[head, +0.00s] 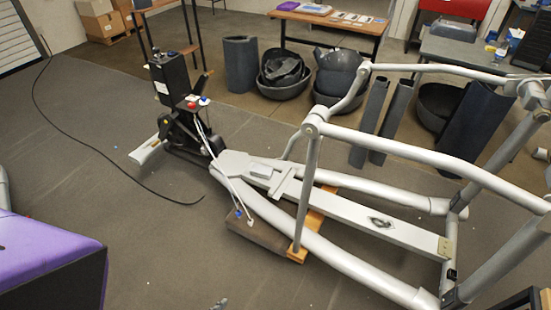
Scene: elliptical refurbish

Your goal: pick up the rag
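I cannot make out a rag for certain in the head view. A small grey item (219,304) is cut off by the bottom edge, too little of it showing to tell what it is. A small dark and light item (382,222) lies on the grey centre beam of the elliptical frame (345,210); it is too small to identify. Neither of my grippers can be made out in this view.
A purple-topped block (45,250) stands at the lower left. A black cable (90,147) runs across the floor. Dark shells and panels (284,75) stand behind the frame. A wooden table (330,22) is at the back. The left-middle floor is mostly clear.

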